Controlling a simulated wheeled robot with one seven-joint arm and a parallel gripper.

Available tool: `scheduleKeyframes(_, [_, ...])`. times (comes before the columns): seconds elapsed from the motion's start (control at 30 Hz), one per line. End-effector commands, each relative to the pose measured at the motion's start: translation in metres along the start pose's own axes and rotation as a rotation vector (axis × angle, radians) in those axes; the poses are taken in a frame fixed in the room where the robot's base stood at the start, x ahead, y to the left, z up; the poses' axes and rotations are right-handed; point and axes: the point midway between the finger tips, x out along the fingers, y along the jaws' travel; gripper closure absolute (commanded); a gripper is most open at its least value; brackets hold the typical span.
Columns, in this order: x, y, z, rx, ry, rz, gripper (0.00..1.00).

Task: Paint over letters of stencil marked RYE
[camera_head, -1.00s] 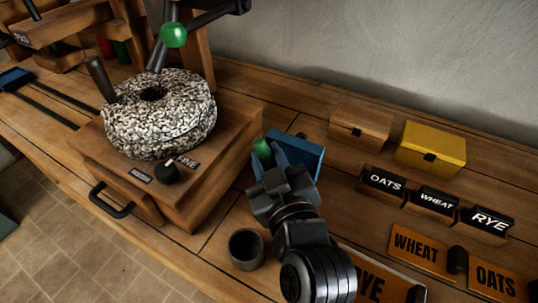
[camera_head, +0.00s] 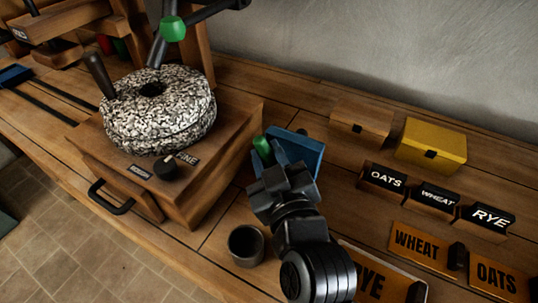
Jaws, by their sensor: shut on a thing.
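The orange RYE stencil plate (camera_head: 392,283) lies on the bench at the bottom of the view. My arm covers its left part and the frame edge cuts it off; "YE" shows most clearly. My gripper (camera_head: 280,165) is beyond it to the upper left, seen from behind, its fingertips mostly hidden. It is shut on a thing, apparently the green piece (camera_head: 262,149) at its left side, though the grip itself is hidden. A blue box-like piece (camera_head: 303,150) is right beside the gripper; I cannot tell whether they touch.
WHEAT (camera_head: 416,243) and OATS (camera_head: 495,279) stencils lie at right. Blocks labelled OATS (camera_head: 383,180), WHEAT (camera_head: 434,199) and RYE (camera_head: 487,219) stand behind them, before a yellow box (camera_head: 432,146) and wooden box (camera_head: 361,121). A dark cup (camera_head: 246,246) and stone mill (camera_head: 160,110) are left.

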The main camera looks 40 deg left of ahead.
Motion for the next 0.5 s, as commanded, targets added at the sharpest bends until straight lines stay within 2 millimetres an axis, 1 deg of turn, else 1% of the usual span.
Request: scheduleKeyframes(0.5, [0.0006, -0.0020, 0.0058, 0.000, 0.000, 0.000, 1.00])
